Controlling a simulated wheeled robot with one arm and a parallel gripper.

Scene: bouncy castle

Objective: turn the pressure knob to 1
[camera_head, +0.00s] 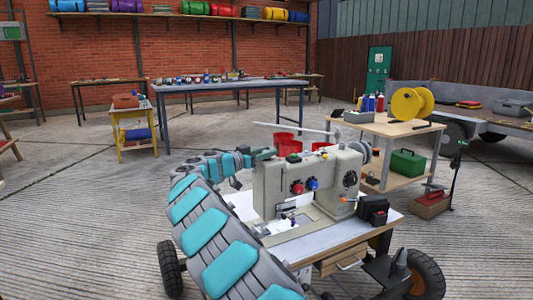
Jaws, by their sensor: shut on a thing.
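A beige sewing machine (272,185) stands on a wheeled cart (330,238) in the middle of the view. My gripper (266,155) is at the top left end of the machine head, reaching in from the left. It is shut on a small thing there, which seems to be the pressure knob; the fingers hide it. No number or mark on it can be read from here.
A black box (373,209) sits at the cart's right end. A wooden table (395,128) with a yellow reel (411,104) stands behind right. A blue-framed workbench (230,87) and a yellow stand (136,124) are farther back. Red containers (289,147) show behind the machine.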

